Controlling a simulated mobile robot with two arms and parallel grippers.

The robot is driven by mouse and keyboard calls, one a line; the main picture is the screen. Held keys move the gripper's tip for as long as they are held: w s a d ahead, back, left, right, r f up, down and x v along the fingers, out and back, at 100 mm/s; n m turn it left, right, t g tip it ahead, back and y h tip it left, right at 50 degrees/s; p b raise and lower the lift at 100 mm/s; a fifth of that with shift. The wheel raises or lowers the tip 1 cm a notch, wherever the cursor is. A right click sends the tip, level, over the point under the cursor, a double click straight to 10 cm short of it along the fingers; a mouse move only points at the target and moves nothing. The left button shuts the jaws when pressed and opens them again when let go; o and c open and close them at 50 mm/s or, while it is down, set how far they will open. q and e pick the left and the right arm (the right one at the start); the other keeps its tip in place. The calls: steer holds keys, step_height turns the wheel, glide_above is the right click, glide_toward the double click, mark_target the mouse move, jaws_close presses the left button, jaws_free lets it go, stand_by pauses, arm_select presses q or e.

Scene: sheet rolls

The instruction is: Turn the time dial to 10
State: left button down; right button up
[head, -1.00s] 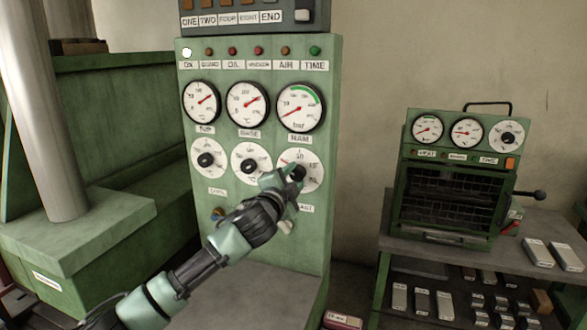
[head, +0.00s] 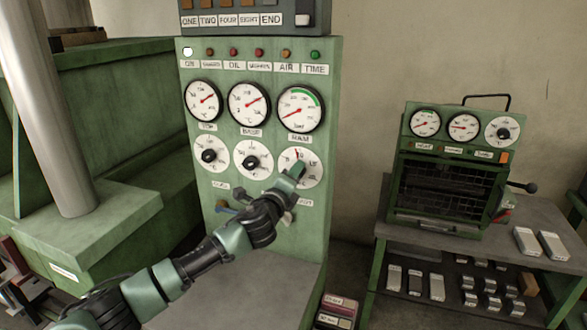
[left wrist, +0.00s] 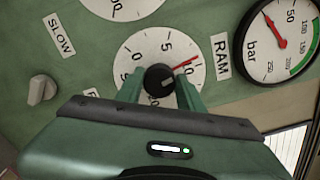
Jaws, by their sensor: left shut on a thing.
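A white round dial (head: 312,166) with a black knob sits at the lower right of the green panel (head: 315,240), below the RAM gauge (head: 301,107). In the left wrist view, my left gripper (left wrist: 162,88) has its two green fingers on either side of the black knob (left wrist: 159,78) and grips it. The dial's red pointer (left wrist: 187,63) points to the upper right, past the 5. The figure beside the pointer is partly covered. In the head view, my left gripper (head: 287,178) hides the knob and the lower left of the dial. My right gripper is not in view.
Two similar dials (head: 209,156) (head: 252,160) are left of it. Small levers, one of them grey in the wrist view (left wrist: 41,90), sit below the dials. A green oven (head: 450,170) stands on a bench at right with metal blocks (head: 552,245).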

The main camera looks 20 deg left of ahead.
arm_select(q)
steer(key=shift+f+m+p, duration=0.1)
steer(key=shift+m+p, duration=0.5)
steer(key=shift+m, duration=0.5)
steer(key=shift+d, duration=0.1)
steer(key=c, duration=0.9)
jaws_free()
steer(key=shift+s, duration=0.15)
steer(key=s+b, duration=0.2)
steer(key=s, duration=0.5)
steer(key=shift+s, duration=0.3)
